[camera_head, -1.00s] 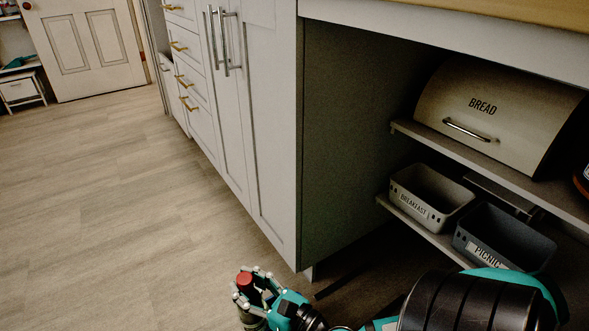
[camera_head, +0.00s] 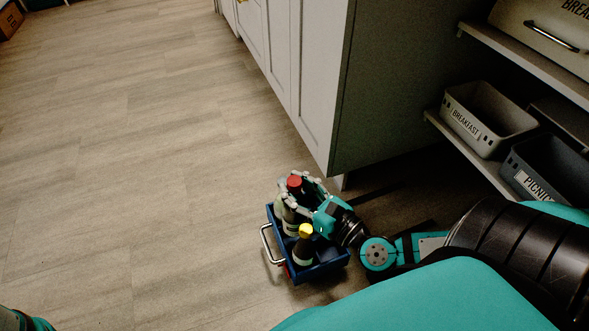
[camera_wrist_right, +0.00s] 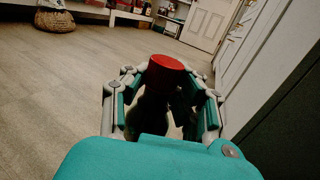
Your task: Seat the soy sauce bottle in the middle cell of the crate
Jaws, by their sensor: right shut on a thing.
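The soy sauce bottle, dark with a red cap (camera_head: 295,182), is between the fingers of my right gripper (camera_head: 307,187), which is shut on it. The wrist view shows its red cap (camera_wrist_right: 166,63) and dark body, with the fingers on both sides. The blue crate (camera_head: 318,272) stands on the floor below the gripper. The bottle is over or inside the crate's middle part; its base is hidden, so I cannot tell if it touches the bottom. My left gripper's fingers are not visible.
A yellow-capped bottle (camera_head: 304,244) stands in the crate's near end. A metal handle (camera_head: 267,244) sticks out at the crate's left. The cabinet (camera_head: 320,90) and shelves with a breakfast bin (camera_head: 488,118) are behind and right. The floor (camera_head: 130,170) to the left is clear.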

